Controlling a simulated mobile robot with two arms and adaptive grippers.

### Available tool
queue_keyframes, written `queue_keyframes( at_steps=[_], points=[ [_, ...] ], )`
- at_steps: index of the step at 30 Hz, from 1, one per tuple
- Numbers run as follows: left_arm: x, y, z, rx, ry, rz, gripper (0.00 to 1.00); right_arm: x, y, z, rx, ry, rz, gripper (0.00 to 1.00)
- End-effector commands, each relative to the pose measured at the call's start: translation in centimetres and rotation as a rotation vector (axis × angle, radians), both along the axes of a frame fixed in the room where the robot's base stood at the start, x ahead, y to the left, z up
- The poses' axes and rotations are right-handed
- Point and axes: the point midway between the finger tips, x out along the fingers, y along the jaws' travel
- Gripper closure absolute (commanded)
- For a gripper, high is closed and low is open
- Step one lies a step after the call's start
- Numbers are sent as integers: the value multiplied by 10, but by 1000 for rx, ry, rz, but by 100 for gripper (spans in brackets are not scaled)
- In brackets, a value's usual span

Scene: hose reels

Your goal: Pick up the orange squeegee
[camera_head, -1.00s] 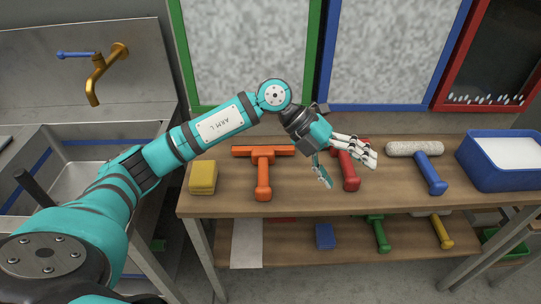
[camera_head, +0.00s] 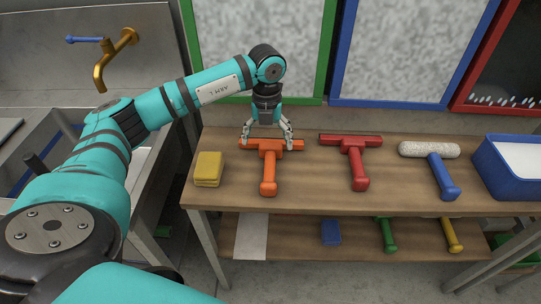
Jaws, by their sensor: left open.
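The orange squeegee (camera_head: 268,172) lies on the wooden table top, its wide head toward the back and its handle toward the front edge. My left gripper (camera_head: 267,137) is open above the squeegee's head, pointing down, with one finger near each end of the head. I cannot tell whether the fingers touch the squeegee. My right gripper is not in view.
Further right are a white roller with a blue handle (camera_head: 441,173) and a blue bin (camera_head: 489,169). A lower shelf (camera_head: 290,239) holds more tools.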

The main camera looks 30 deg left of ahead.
Motion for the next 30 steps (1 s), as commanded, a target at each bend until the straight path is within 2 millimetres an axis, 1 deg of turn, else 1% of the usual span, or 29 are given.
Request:
queue_keyframes(
  at_steps=[1,3,8,11,15,18,21,26,27,30],
  points=[
    [0,0,-7,-1,3,0,8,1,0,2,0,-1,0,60],
    [0,0,-13,-1,2,0,8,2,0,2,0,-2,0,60],
    [1,-1,-22,-1,2,-1,8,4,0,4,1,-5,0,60],
    [3,-4,-35,-1,4,-1,8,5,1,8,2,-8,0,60],
    [6,-6,-57,-1,3,0,8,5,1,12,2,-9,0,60],
    [6,-6,-66,-3,1,-1,8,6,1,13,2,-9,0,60],
    [6,-6,-70,-1,0,-1,8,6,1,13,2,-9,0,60],
    [6,-6,-70,-2,0,-1,8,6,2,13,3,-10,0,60],
    [6,-6,-70,-2,0,-1,10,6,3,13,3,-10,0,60],
    [6,-6,-70,-2,-1,-1,23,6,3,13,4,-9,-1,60]
  ],
)
